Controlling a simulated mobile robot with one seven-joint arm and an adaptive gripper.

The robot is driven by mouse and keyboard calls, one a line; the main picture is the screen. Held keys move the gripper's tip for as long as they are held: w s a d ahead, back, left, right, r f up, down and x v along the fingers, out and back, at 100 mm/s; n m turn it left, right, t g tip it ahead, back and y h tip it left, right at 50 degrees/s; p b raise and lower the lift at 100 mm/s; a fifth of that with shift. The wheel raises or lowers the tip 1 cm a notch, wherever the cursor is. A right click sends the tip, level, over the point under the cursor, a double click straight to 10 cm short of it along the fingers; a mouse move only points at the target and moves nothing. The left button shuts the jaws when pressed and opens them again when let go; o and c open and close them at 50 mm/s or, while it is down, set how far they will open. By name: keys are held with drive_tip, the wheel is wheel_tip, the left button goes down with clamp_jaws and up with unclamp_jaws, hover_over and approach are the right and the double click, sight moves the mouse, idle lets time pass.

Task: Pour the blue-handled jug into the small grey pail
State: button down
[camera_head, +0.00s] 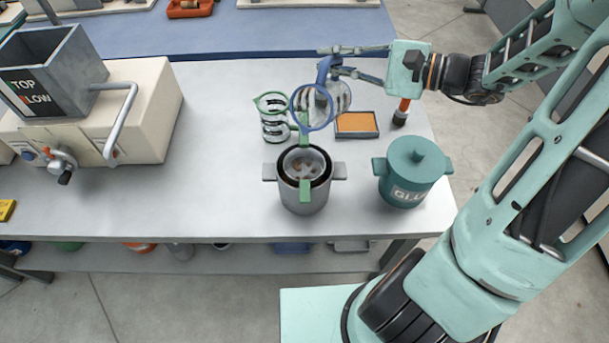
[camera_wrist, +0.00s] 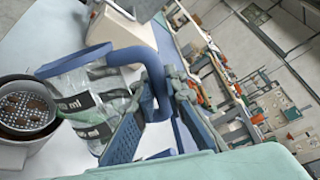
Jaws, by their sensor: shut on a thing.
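The blue-handled jug is clear with a blue rim (camera_head: 313,128) and dark markings. My gripper (camera_head: 338,62) is shut on its blue handle (camera_head: 325,68). The jug hangs tilted in the air, its mouth towards the front and the pail; it also shows in the wrist view (camera_wrist: 92,100). The small grey pail (camera_head: 301,203) stands upright on the bench, below and in front of the jug. A dotted, perforated-looking insert with green tabs (camera_head: 305,190) sits in its mouth. The pail's top shows in the wrist view (camera_wrist: 40,137). I see no stream, and the jug's contents are unclear.
A green-rimmed clear jug (camera_head: 272,128) stands behind left of the pail. An orange-topped tray (camera_head: 356,124) lies behind right, and a lidded teal glue pot (camera_head: 410,185) stands right. A cream machine (camera_head: 140,110) is far left. Bench between machine and pail is clear.

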drive_tip(key=shift+w+d+m+p, duration=0.15)
drive_tip(key=shift+w+m+p, duration=0.2)
drive_tip(key=shift+p, duration=0.3)
drive_tip(key=shift+w+d+f+m+y+p, duration=0.15)
drive_tip(key=shift+w+d+m+p, duration=0.15)
drive_tip(key=shift+m+p, duration=0.3)
drive_tip(key=shift+w+d+f+m+y+p, duration=0.15)
drive_tip(key=shift+w+m+p, duration=0.25)
drive_tip(key=shift+m+p, duration=0.15)
drive_tip(key=shift+w+d+f+g, duration=0.1)
drive_tip(key=shift+f+g, duration=0.15)
drive_tip(key=shift+g, duration=0.05)
drive_tip(key=shift+m, duration=0.3)
drive_tip(key=shift+w+d+f+m+y+p, duration=0.1)
drive_tip(key=shift+w+f+m+y+p, duration=0.1)
drive_tip(key=shift+f+m+p, duration=0.3)
drive_tip(key=shift+w+d+f+m+y+p, duration=0.1)
drive_tip(key=shift+f+m+y+p, duration=0.15)
drive_tip(key=shift+m, duration=0.35)
drive_tip(key=shift+w+f+m, duration=0.15)
drive_tip(key=shift+f+m, duration=0.45)
drive_tip(key=shift+f, duration=0.05)
